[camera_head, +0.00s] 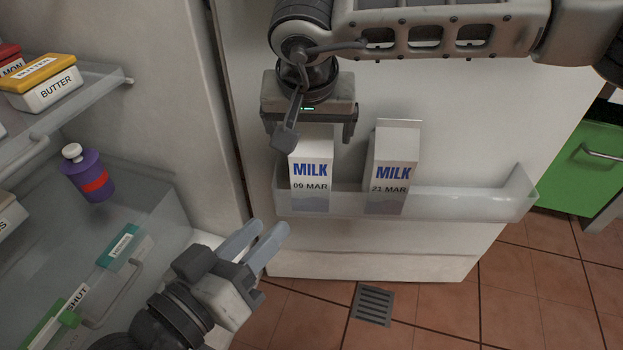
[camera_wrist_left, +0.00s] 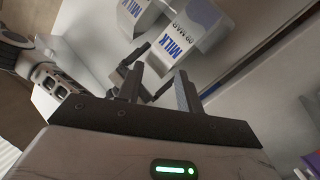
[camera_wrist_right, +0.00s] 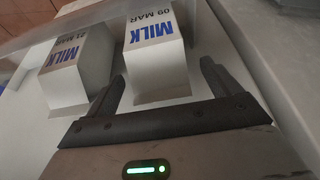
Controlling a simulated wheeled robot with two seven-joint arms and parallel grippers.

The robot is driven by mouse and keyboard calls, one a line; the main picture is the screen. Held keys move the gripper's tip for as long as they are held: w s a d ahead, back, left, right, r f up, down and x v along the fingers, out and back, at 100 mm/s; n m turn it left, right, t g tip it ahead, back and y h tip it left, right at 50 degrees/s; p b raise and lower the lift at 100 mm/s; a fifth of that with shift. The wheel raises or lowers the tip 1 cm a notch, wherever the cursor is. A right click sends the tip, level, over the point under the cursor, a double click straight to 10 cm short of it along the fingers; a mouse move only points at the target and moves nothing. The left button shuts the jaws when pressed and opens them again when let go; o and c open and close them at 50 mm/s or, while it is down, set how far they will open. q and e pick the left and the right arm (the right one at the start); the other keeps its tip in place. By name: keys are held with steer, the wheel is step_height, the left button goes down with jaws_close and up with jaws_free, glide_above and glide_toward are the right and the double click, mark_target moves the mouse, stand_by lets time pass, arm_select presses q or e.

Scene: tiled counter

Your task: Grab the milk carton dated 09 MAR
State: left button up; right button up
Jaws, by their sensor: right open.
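The white milk carton marked 09 MAR (camera_head: 311,172) stands in the clear door bin on the left. In the right wrist view the 09 MAR carton (camera_wrist_right: 155,60) lies ahead, in line with the gap between the fingers. My right gripper (camera_head: 311,132) is open at the top of this carton, not closed on it. The 21 MAR milk carton (camera_head: 393,170) stands to its right and also shows in the right wrist view (camera_wrist_right: 78,65). My left gripper (camera_head: 268,245) is open and empty, below and left of the bin. Its fingers show in the left wrist view (camera_wrist_left: 158,85).
The clear door bin (camera_head: 470,205) has free room right of the cartons. Left are fridge shelves with a butter box (camera_head: 45,90), a purple bottle (camera_head: 90,178) and a drawer holding boxes (camera_head: 122,246). A floor drain (camera_head: 373,305) and green cabinet (camera_head: 580,170) lie beyond.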

steer(key=b+x, duration=0.1)
steer(key=x, duration=0.3)
steer(key=shift+w+d, duration=0.1)
steer(key=shift+w, duration=0.1)
steer(key=shift+w+f, duration=0.1)
steer(key=shift+f, duration=0.05)
steer(key=c, duration=1.7)
arm_select(q)
steer(key=r, duration=0.1)
steer(key=w+r+m+t, duration=0.1)
steer(key=r+t, duration=0.1)
steer(key=shift+w+a+m+h, duration=0.3)
steer(key=shift+w+m+h, duration=0.1)
arm_select(e)
jaws_close()
